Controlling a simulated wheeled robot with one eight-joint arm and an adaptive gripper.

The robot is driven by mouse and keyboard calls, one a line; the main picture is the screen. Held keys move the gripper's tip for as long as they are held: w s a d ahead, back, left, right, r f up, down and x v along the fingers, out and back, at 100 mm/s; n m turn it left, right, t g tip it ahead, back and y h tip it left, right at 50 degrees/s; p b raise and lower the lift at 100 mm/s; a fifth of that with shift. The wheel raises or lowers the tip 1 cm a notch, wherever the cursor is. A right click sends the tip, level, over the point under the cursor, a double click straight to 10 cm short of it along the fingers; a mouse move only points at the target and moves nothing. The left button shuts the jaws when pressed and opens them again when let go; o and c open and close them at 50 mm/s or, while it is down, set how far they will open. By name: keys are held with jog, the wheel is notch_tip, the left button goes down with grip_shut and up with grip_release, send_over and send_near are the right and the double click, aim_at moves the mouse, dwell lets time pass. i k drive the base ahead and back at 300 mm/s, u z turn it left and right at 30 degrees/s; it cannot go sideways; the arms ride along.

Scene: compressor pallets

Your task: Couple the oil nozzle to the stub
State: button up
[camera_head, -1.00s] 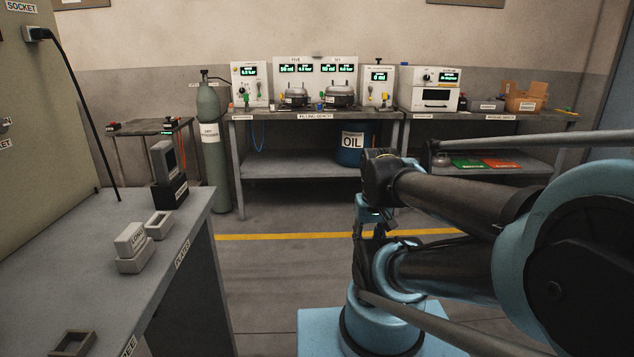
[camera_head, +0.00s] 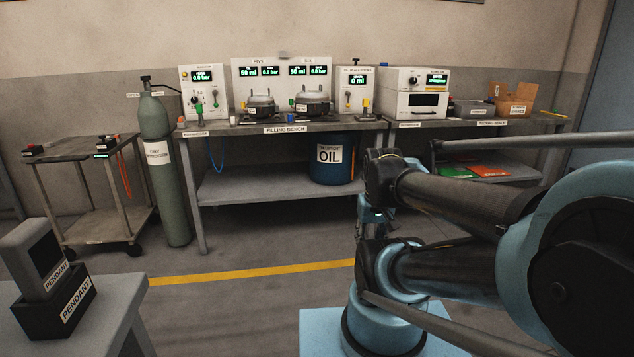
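The filling bench (camera_head: 285,128) stands against the back wall. Two dark compressors sit on it, one on the left (camera_head: 261,105) and one on the right (camera_head: 312,103), before a panel (camera_head: 282,82) with green readouts. Right of them is a white dispenser (camera_head: 355,80) reading 0 ml, with a small yellow piece (camera_head: 366,103) at its front; I cannot tell if this is the oil nozzle. The stub is too small to make out. My gripper (camera_head: 370,232) hangs low beneath my folded arm, well short of the bench and mostly hidden; its fingers cannot be read.
A blue oil drum (camera_head: 328,168) stands under the bench. A green gas cylinder (camera_head: 164,175) and a trolley (camera_head: 100,213) are at left. A pendant in its holder (camera_head: 55,305) is on the near-left table. The floor (camera_head: 240,310) before the bench is clear.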

aim_at(366, 101)
jog(key=z, duration=0.15)
jog(key=i, duration=0.85)
jog(key=z, duration=0.15)
